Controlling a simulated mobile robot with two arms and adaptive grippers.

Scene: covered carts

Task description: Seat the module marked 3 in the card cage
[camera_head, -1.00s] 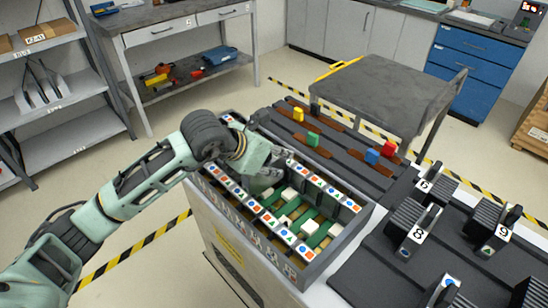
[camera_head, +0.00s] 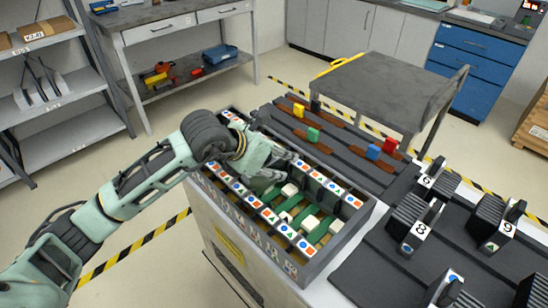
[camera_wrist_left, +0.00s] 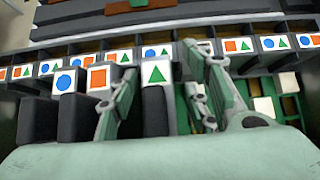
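The card cage (camera_head: 332,252) is a grey open box with symbol labels along its rims and green and white parts inside. My left gripper (camera_head: 272,172) reaches into its far left part. In the left wrist view, the fingers of this gripper (camera_wrist_left: 160,82) stand open on both sides of a dark module with a green triangle label (camera_wrist_left: 157,73), with gaps beside it. Dark modules with a blue circle (camera_wrist_left: 66,82) and an orange square (camera_wrist_left: 98,79) stand to its left. No number 3 is readable; the module's number face is hidden. My right gripper is out of view.
Modules marked 6 (camera_head: 427,180), 8 (camera_head: 420,229) and 9 (camera_head: 507,227) stand on the dark mat (camera_head: 385,262) at the right. Small coloured blocks stand on dark rails (camera_head: 345,160) behind the cage. A grey cart (camera_head: 385,85) is farther back.

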